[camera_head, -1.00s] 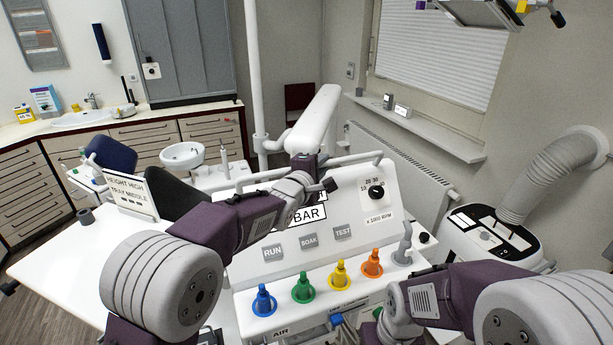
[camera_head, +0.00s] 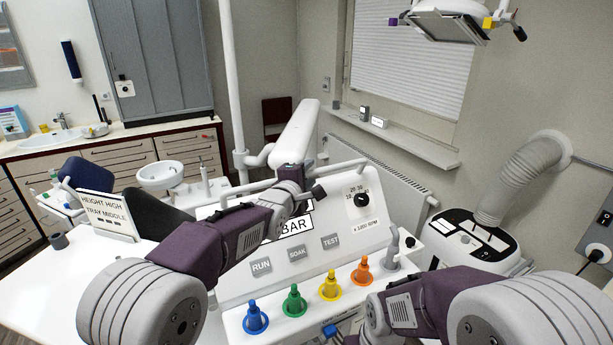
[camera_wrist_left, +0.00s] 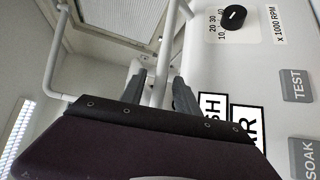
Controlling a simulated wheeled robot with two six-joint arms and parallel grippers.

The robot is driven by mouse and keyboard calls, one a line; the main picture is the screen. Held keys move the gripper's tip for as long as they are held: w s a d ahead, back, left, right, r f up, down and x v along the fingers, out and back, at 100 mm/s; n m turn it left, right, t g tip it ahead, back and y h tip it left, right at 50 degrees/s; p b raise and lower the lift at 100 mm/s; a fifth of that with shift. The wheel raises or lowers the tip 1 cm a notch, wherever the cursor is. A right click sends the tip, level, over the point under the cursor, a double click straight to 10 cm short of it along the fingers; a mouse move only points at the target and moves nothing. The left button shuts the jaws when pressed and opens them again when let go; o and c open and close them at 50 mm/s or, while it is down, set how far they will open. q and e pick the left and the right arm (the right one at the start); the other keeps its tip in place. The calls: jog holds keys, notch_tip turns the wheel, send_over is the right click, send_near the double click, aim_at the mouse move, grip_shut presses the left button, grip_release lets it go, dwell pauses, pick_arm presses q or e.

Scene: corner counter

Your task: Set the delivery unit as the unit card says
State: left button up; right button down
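The unit card (camera_head: 105,212) stands at left; HEIGHT HIGH and TRAY MIDDLE are readable, the small bottom row is not. The white delivery unit (camera_head: 232,285) has RUN (camera_head: 261,266), SOAK (camera_head: 297,252) and TEST (camera_head: 330,241) buttons and a black 1000 RPM knob (camera_head: 361,200), also in the left wrist view (camera_wrist_left: 232,17). A label ending in BAR (camera_head: 293,226) is partly hidden by my left arm. My left gripper (camera_head: 313,191) is near the unit's top edge. In the left wrist view its fingers (camera_wrist_left: 161,88) are apart, with a white bar (camera_wrist_left: 163,58) appearing between them; contact is unclear. My right gripper is out of view.
Blue (camera_head: 256,319), green (camera_head: 294,302), yellow (camera_head: 331,287) and orange (camera_head: 362,272) pieces stand along the unit's front. A white jointed arm (camera_head: 299,132) rises behind the unit. A white machine with a hose (camera_head: 523,180) stands right. A white rail (camera_head: 345,166) extends beside my left gripper.

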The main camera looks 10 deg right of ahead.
pick_arm(q)
jog(key=shift+s+a, duration=0.15)
jog(key=shift+s, duration=0.15)
jog(key=b+v, duration=0.4)
jog(key=v, duration=0.4)
jog(key=shift+s, duration=0.15)
